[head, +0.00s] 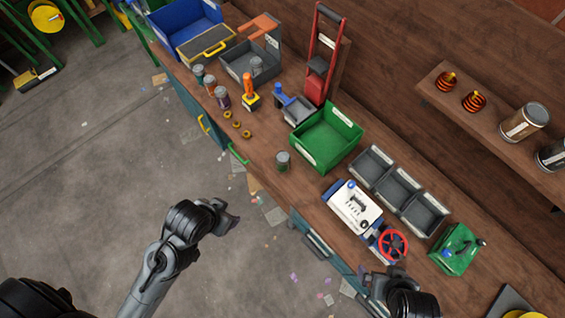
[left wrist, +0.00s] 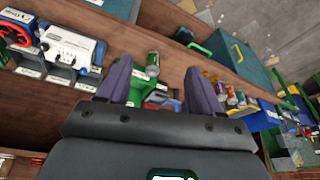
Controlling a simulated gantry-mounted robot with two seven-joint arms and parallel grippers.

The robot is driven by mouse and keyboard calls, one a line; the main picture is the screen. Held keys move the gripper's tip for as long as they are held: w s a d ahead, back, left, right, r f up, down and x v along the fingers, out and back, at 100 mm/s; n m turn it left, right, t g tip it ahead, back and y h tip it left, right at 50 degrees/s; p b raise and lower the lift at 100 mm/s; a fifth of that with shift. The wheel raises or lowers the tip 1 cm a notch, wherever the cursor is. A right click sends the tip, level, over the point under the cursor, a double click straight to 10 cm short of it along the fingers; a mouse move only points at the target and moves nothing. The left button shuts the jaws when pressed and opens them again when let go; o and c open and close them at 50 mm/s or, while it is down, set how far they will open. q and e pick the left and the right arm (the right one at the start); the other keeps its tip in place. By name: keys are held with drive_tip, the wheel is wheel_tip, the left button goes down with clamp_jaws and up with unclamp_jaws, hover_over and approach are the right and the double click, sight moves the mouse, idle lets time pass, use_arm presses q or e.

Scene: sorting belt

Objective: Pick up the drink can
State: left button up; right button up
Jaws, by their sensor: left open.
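A small can with a grey top and greenish side (head: 283,161) stands upright on the bench in front of the green bin. It also shows in the left wrist view as a green can (left wrist: 152,65), between the fingertips in the picture but beyond them. More cans (head: 210,85) stand in a row farther along the bench, and one (head: 257,65) is in a grey bin. My left gripper (head: 229,218) is open and empty, over the floor beside the bench, apart from the can. My right gripper (head: 395,280) is at the bench's near edge; its jaws are unclear.
The green bin (head: 345,126) stands behind the can. A white-and-blue device (head: 354,206) with a red wheel (head: 392,245) and grey trays (head: 424,213) are to the right. Brass rings (head: 236,124) lie to the left. The bench around the can is mostly clear.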

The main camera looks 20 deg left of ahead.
idle(0.4)
use_arm(q)
drive_tip(key=o, duration=0.6)
drive_tip(key=shift+o, duration=0.2)
